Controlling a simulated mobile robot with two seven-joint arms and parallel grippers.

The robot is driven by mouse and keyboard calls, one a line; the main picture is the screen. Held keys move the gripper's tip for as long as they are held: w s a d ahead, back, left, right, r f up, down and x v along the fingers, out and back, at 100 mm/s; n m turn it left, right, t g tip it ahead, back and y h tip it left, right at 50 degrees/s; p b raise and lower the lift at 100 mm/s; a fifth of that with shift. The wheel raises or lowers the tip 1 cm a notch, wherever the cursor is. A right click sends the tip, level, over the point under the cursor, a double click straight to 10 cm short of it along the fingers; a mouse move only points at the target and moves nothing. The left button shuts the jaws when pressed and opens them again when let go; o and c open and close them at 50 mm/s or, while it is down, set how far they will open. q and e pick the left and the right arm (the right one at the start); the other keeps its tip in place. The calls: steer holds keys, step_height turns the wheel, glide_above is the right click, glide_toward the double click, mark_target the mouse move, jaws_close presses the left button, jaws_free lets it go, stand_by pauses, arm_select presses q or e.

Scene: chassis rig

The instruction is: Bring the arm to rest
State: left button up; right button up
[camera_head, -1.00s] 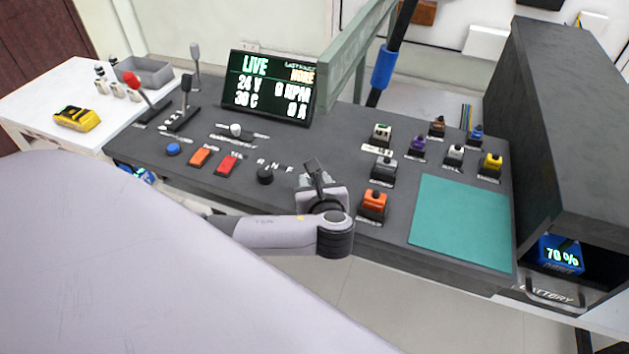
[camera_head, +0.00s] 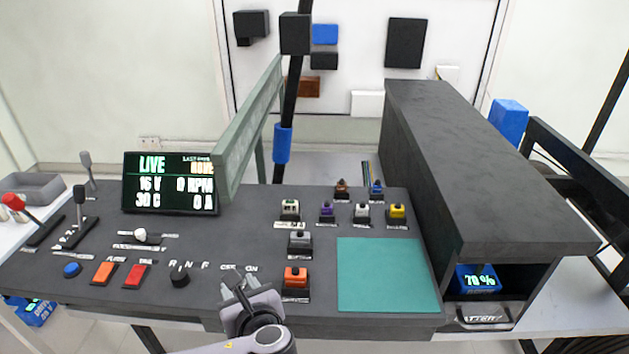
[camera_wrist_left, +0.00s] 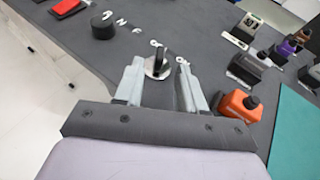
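My left gripper (camera_head: 238,284) is low over the front edge of the dark console (camera_head: 120,255), by the OFF/ON lettering. Its arm comes up from the bottom of the head view. In the left wrist view the two fingers (camera_wrist_left: 159,72) are apart, with a small metal key-like switch (camera_wrist_left: 157,64) between their tips. Gaps show on both sides of the switch, so the gripper is open; the depth between tips and switch is hard to judge. My right gripper is in neither view.
An orange-topped block (camera_head: 295,278) stands close right of the gripper, with a teal mat (camera_head: 388,275) beyond. A black rotary knob (camera_head: 180,278) is to the left. A screen (camera_head: 170,183) and a green beam (camera_head: 245,130) rise behind. A dark housing (camera_head: 470,160) bounds the right.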

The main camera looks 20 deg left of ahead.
arm_select(q)
steer(key=s+d+f+n+g+h, duration=0.4)
steer(key=s+f+n+h, duration=0.1)
steer(key=s+n, duration=0.45)
steer(key=s+a+n+g+h, duration=0.2)
steer(key=s+n+h, duration=0.3)
steer(key=s+n, duration=0.75)
steer(key=w+d+f+n+t+h, duration=0.1)
steer(key=w+d+f+n+t, duration=0.1)
steer(key=w+f+t, duration=0.4)
step_height(320, 180, down, 3)
steer(key=shift+w+d+r+n+t+h, duration=0.1)
steer(key=shift+w+d+n+t+h, duration=0.3)
steer(key=shift+w, duration=0.7)
